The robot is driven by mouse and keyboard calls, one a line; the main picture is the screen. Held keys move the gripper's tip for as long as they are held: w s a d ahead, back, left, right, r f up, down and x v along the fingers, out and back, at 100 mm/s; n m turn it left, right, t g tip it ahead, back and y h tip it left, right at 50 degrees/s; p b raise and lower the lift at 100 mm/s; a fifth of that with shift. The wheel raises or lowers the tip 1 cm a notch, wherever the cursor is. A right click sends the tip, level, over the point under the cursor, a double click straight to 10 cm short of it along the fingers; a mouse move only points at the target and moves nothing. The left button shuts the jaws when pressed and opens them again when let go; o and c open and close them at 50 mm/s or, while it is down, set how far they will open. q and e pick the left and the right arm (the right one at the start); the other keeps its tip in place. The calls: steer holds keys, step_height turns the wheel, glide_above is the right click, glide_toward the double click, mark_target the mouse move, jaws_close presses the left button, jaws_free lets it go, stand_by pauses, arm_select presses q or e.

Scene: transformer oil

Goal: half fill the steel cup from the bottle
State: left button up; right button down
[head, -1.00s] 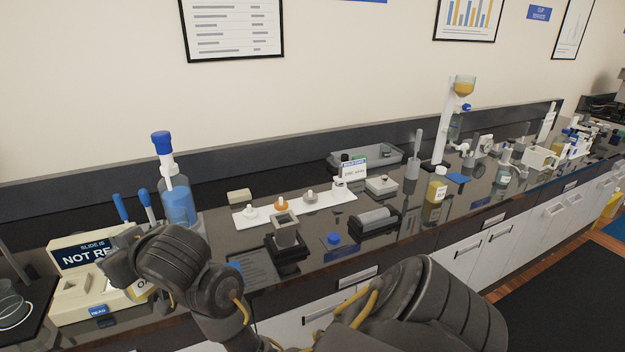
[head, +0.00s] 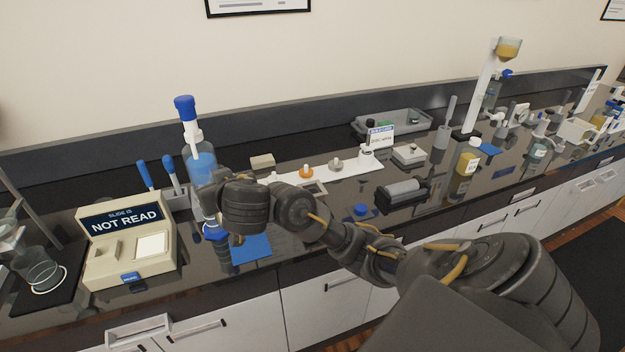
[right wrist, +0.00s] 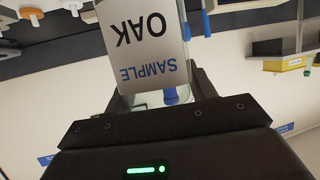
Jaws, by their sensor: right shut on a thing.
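My right gripper (head: 212,205) reaches over the counter from the right in the head view, its jaws partly hidden by its wrist. In the right wrist view it is shut on a clear bottle with a white label (right wrist: 148,45) reading SAMPLE OAK, upside down in that picture. The bottle is mostly hidden in the head view, so its tilt and fill are unclear. A grey square open-topped cup (head: 314,187), perhaps the steel cup, shows only its top behind my right arm. My left gripper is not in view.
A slide reader (head: 125,245) showing NOT READ stands left of the gripper. A blue-topped dispenser bottle (head: 199,165) stands just behind it. A blue pad (head: 251,248) lies near the counter edge. A white strip (head: 350,170) with small knobs and a dark roller holder (head: 402,193) are to the right.

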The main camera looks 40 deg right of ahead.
steer(key=s+d+f+m+g+h+p, duration=0.1)
steer(key=d+m+g+h, duration=0.3)
steer(key=d, duration=0.8)
steer(key=s+d+f+m+g+h+p, duration=0.2)
steer(key=d+m, duration=0.5)
steer(key=d, duration=0.6)
steer(key=g+h+p, duration=0.1)
steer(key=g+h, duration=0.1)
steer(key=h, duration=0.1)
steer(key=shift+d+h, duration=0.15)
steer(key=shift+h, duration=0.15)
steer(key=shift+f, duration=0.15)
